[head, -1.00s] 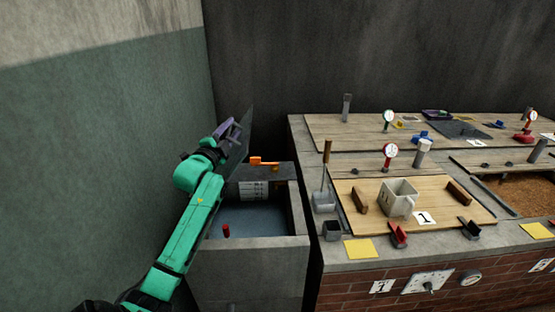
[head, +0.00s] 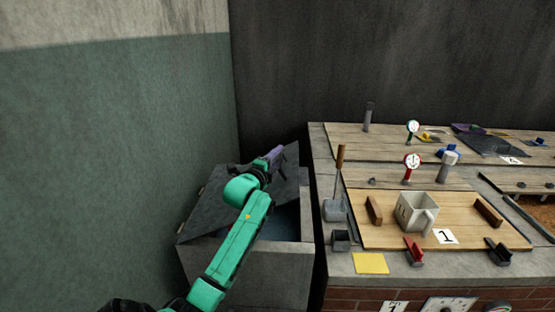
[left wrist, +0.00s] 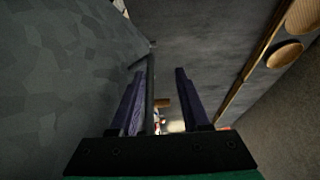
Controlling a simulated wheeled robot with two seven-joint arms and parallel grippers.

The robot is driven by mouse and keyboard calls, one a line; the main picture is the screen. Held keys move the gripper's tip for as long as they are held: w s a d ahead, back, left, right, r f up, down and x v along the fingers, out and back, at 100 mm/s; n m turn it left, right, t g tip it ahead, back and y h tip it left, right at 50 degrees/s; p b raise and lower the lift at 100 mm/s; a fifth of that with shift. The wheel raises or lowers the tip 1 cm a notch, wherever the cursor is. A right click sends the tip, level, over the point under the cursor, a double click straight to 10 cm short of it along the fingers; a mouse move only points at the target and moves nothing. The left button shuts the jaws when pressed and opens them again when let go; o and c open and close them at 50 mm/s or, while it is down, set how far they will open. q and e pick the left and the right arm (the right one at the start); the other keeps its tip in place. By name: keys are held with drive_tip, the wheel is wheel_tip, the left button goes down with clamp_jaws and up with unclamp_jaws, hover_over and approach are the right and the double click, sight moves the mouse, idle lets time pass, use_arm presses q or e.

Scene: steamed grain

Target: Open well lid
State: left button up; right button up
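The well (head: 262,275) is a grey stone box at the lower left of the head view. Its dark lid (head: 205,205) slants over it, low at the left and raised at the right. Dark water (head: 288,220) shows under the raised side. My left gripper (head: 277,155) is at the lid's raised far right part. In the left wrist view its two purple fingers (left wrist: 158,95) stand apart. A speckled grey face, apparently the lid (left wrist: 70,70), fills the left, and its edge runs between the fingers, near the left one. My right gripper is not in view.
A brick-sided counter (head: 370,285) stands right of the well. A green wall (head: 120,170) is close on the left.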

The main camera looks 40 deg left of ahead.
use_arm(q)
drive_tip(key=shift+p+v, duration=0.55)
drive_tip(key=shift+v, duration=0.35)
drive_tip(key=shift+p+v, duration=1.4)
drive_tip(key=shift+v, duration=1.9)
drive_tip(key=p+v, duration=0.2)
drive_tip(key=v, duration=0.6)
drive_tip(key=shift+s+r+p, duration=0.15)
drive_tip(key=shift+s+p, duration=0.1)
drive_tip(key=shift+p, duration=0.1)
drive_tip(key=shift+d, duration=0.1)
